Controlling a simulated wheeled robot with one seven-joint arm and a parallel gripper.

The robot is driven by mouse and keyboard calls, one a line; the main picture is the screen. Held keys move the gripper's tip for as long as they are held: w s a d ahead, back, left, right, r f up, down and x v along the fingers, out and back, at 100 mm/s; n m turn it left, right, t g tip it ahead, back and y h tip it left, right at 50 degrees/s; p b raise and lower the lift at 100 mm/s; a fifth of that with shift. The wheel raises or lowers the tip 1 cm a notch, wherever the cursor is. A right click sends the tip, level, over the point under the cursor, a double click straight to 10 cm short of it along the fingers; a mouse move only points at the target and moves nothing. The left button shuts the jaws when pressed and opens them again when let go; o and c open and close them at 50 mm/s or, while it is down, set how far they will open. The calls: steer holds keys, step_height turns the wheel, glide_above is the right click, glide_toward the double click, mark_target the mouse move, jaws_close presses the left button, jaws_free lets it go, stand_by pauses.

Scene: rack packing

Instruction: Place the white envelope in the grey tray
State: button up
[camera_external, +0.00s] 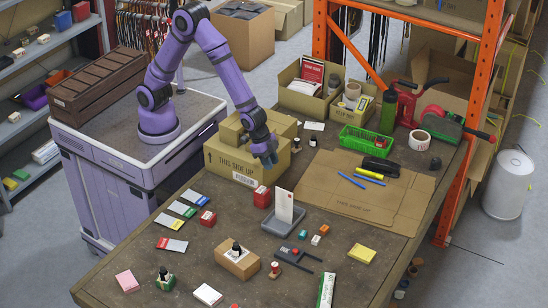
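A flat white piece (284,205), which looks like the white envelope, stands nearly upright in the grey tray (270,227). The tray sits on the brown table, right of the cardboard box. Its inside is partly hidden behind the white piece. My gripper (270,161) points down in front of the upper right part of the cardboard box, above and behind the tray and clear of the white piece. Its fingers are small and dark here, so I cannot tell whether they are open. I see nothing hanging from it.
A cardboard box (224,162) stands left of my gripper. A red box (262,197) is just left of the tray. A small carton (237,262) lies nearer the front. A green basket (365,141) and flattened cardboard (345,205) lie to the right. Orange rack posts (468,150) rise beyond.

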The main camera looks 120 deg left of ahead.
steer(key=s+a+r, duration=0.3)
steer(key=s+r, duration=1.4)
steer(key=r, duration=0.3)
steer(key=s+r, duration=0.3)
steer(key=s, duration=0.7)
steer(key=s+r, duration=0.2)
steer(key=s, duration=0.9)
steer(key=shift+s+a+r+t, duration=0.25)
steer(key=shift+s+r+t, duration=0.05)
steer(key=shift+r, duration=0.1)
